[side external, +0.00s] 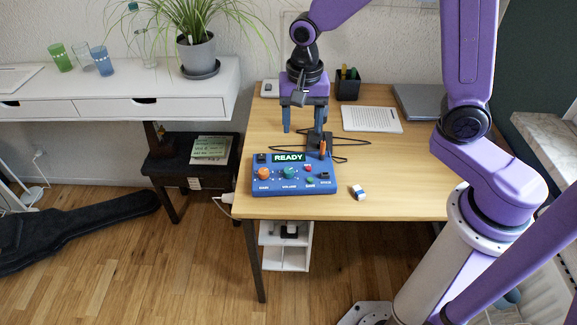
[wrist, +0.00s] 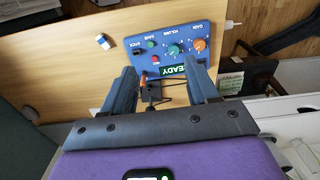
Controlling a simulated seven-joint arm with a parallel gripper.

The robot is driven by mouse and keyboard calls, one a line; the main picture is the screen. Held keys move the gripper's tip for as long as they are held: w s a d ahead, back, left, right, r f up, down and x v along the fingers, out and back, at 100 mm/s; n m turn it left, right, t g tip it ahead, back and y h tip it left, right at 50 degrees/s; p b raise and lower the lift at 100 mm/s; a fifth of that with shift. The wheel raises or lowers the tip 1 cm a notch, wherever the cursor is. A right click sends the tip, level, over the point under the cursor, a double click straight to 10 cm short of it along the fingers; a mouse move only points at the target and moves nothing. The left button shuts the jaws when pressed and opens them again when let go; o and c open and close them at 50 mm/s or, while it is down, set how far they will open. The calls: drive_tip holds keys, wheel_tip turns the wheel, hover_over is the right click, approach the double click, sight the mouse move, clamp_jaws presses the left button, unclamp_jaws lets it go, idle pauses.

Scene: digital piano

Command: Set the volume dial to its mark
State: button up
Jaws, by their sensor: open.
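The blue control box (side external: 275,185) lies near the table's front left edge, with a READY display (side external: 289,157). The volume dial (side external: 289,173) is a teal knob in the middle of its face, right of the orange gain knob (side external: 264,173). In the wrist view the box appears upside down, with the volume dial (wrist: 174,49) left of the orange knob. The dial's mark is too small to make out. My gripper (side external: 303,119) is open and empty, above the table behind the box, pointing down. In the wrist view its fingers (wrist: 161,68) spread below the box, apart from the dial.
Paper (side external: 371,119) and a pen cup (side external: 347,86) stand farther back.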

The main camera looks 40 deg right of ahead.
sight(289, 170)
drive_tip(key=w+d+f+m, duration=0.3)
drive_tip(key=w+f+m, duration=0.1)
drive_tip(key=w+m, duration=0.4)
drive_tip(key=shift+m, duration=0.4)
drive_tip(key=f, duration=1.1)
drive_tip(key=s+f, duration=0.1)
drive_tip(key=f, duration=0.5)
drive_tip(key=shift+a+f, duration=0.15)
drive_tip(key=shift+f, duration=0.1)
drive_tip(key=c, duration=1)
